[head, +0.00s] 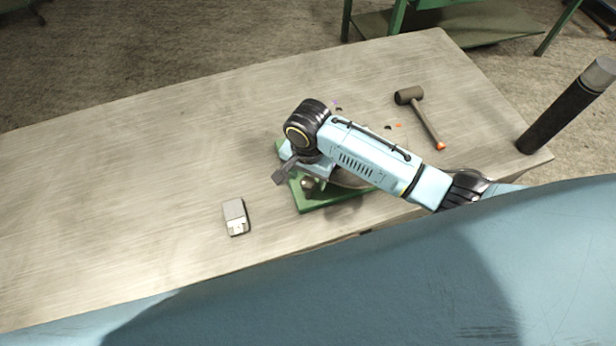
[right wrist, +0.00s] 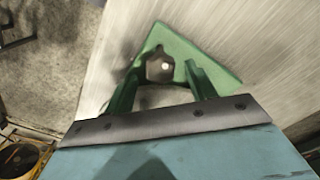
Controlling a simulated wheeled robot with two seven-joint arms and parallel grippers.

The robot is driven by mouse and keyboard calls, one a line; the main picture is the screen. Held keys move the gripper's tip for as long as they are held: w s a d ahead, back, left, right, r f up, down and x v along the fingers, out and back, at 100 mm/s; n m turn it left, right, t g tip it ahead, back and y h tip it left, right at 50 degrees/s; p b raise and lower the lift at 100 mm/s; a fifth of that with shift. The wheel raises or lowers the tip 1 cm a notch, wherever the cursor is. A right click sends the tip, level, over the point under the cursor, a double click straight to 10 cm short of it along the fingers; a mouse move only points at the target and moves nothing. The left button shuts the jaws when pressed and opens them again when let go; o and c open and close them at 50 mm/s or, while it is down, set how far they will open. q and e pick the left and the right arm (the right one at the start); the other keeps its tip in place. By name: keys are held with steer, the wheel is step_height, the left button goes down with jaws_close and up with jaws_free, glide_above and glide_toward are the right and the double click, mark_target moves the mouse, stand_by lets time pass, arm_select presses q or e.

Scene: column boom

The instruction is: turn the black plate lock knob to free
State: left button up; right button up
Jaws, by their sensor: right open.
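The black plate lock knob (right wrist: 160,66) shows in the right wrist view as a dark, rounded piece with a bright spot at its centre. It sits on a green plate (right wrist: 218,72), whose green base also shows in the head view (head: 328,203) on the workbench. My right gripper (right wrist: 163,75) is open, with one finger on each side of the knob. I cannot tell whether the fingers touch it. In the head view my right gripper (head: 288,171) is over the left part of the green base, and my arm hides much of the fixture. My left gripper is out of view.
On the wooden workbench (head: 120,160), a small grey box (head: 235,217) lies left of the fixture. A mallet (head: 424,115) lies behind my right arm, with small coloured bits near it. A dark upright column (head: 565,108) stands at the right end. The left of the bench is clear.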

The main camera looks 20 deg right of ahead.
steer(key=shift+f, duration=0.75)
steer(key=shift+c, duration=0.5)
steer(key=c, duration=0.9)
